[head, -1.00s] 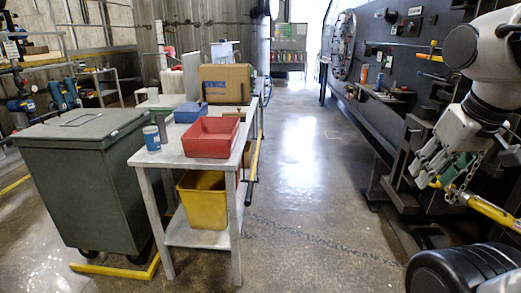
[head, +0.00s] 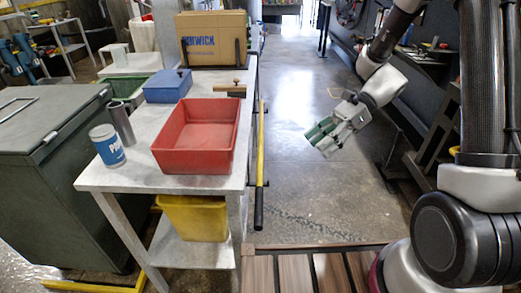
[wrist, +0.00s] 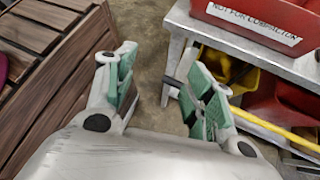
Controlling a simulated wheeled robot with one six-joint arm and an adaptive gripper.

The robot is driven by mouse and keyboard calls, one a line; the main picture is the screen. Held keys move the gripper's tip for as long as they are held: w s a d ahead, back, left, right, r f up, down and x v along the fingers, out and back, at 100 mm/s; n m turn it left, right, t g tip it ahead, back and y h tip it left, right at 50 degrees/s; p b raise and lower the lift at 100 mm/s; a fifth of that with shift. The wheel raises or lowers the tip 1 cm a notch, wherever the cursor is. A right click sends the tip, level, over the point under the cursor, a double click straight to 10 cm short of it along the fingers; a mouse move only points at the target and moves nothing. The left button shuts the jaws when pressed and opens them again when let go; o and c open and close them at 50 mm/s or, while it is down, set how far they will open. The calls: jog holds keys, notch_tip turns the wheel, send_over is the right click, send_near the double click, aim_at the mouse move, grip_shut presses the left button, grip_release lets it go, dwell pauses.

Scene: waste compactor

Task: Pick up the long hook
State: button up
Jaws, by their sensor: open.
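A long yellow pole with a black end (head: 260,165), which looks like the long hook, runs along the right side of the grey table. No hook shape shows on it. In the wrist view, its black end (wrist: 174,82) shows between my fingers, farther off, and its yellow shaft (wrist: 276,128) continues to the right behind a finger. My gripper (head: 325,138) hangs over the aisle to the right of the pole, apart from it. In the wrist view, my gripper (wrist: 160,88) has its green-padded fingers spread, with nothing held.
The grey table (head: 115,177) holds a red tray (head: 195,165), a blue box (head: 168,86), a blue-and-white can (head: 107,146) and a cardboard box (head: 213,30). A yellow bin (head: 195,218) sits below. Aisle floor (head: 300,95) is clear. Dark machinery (head: 440,60) lines the right.

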aim_at(259, 200)
jog(key=w+a+f+m+t+y, duration=0.25)
jog(key=f+m, duration=0.45)
jog(key=f, duration=0.4)
jog(key=w+a+f+m+t+y, duration=0.15)
jog(key=a+f+m, duration=0.25)
jog(key=f+m, duration=0.5)
jog(key=w+a+f+m+t+y, duration=0.25)
jog(key=f+m, duration=0.35)
jog(key=f, duration=0.7)
jog(key=shift+t+y, duration=0.35)
jog(key=shift+t, duration=0.2)
jog(key=a, duration=0.7)
jog(key=shift+w+r, duration=0.25)
jog(key=shift+w, duration=0.05)
jog(key=shift+w+a, duration=0.1)
jog(key=shift+a, duration=0.3)
grip_shut()
